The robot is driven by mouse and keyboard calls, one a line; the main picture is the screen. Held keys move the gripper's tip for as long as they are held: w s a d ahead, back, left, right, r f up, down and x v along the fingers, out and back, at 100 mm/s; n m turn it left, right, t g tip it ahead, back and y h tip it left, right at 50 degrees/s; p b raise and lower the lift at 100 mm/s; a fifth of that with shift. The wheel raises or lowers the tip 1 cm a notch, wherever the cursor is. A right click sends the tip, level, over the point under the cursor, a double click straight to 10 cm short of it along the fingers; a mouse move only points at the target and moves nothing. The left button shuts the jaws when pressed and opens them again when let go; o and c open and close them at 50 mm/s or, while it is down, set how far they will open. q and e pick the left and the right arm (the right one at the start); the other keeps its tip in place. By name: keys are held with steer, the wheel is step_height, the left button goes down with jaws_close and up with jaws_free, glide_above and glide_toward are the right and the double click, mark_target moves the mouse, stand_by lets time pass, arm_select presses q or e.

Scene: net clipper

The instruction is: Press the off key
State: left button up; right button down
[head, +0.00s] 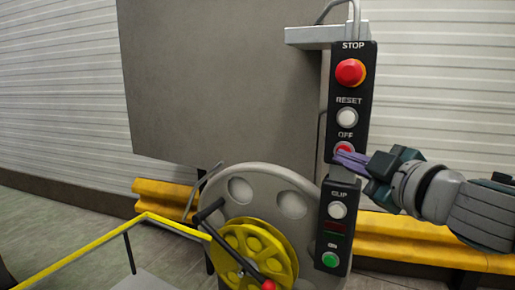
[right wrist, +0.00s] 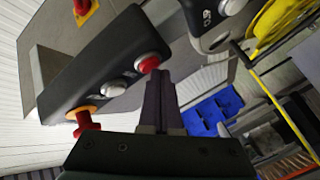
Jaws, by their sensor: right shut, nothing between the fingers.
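The OFF key is a round red button (head: 344,149) with a pale ring, under the OFF label on the upper black control panel (head: 362,85). In the right wrist view the red OFF key (right wrist: 148,63) is just left of the fingertips. My right gripper (head: 338,155) comes in from the right, with its purple fingers shut and empty. Its tips overlap the lower part of the OFF key in the head view; I cannot tell whether they touch it. In the right wrist view the shut fingers (right wrist: 158,80) point up at the panel. My left gripper is not in view.
Above OFF are the white RESET button (head: 347,118) and the red STOP knob (head: 350,72). A lower panel has a white CLIP button (head: 338,211) and a green button (head: 330,260). A yellow wheel (head: 250,250) and yellow rail (head: 165,222) stand lower left.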

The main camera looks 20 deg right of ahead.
steer(key=shift+s+a, duration=0.4)
steer(key=shift+s+a+p, duration=0.6)
steer(key=shift+s+a, duration=1.05)
steer(key=shift+a, duration=0.25)
